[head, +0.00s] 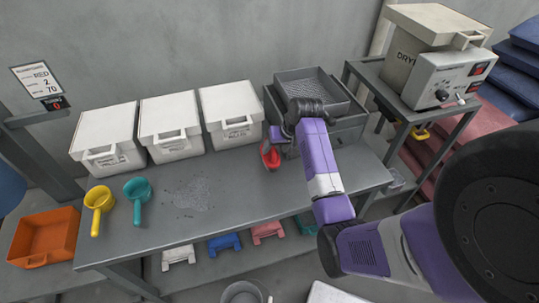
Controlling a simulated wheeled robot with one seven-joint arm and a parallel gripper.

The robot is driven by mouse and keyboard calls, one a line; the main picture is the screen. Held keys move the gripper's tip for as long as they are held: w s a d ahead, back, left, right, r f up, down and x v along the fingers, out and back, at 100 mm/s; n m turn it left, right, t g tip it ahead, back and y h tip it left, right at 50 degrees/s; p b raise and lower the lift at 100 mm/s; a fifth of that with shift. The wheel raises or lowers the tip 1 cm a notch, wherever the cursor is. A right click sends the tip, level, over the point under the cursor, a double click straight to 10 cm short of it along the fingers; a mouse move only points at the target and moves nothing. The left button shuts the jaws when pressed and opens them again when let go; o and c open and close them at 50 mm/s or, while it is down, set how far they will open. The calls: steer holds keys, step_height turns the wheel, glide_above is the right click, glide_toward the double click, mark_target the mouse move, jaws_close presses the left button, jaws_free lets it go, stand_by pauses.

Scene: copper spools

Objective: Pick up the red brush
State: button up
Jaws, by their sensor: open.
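The red brush (269,157) is a small red shape on the grey worktable, in front of the grey bin and right of the white boxes. It is partly covered by my gripper, so its full shape and bristles cannot be made out. My gripper (276,143) is open, directly at the brush, with its fingers pointing down close above or around it. I cannot tell from this view whether the fingers touch it.
Several white lidded boxes (169,126) and a stacked grey bin (312,92) line the table's back. Yellow (98,203) and teal (138,190) scoops lie at the left, beside scattered granules (190,194). A dryer (432,56) stands right. The table's front middle (250,205) is clear.

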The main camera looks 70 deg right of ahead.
steer(key=shift+p+x, duration=0.45)
steer(key=shift+x, duration=2.1)
steer(key=shift+a, duration=0.1)
steer(key=c, duration=1.1)
steer(key=shift+c, duration=0.2)
steer(key=shift+r, duration=0.15)
step_height(320, 180, up, 20)
steer(key=b, duration=0.1)
steer(key=shift+b, duration=0.4)
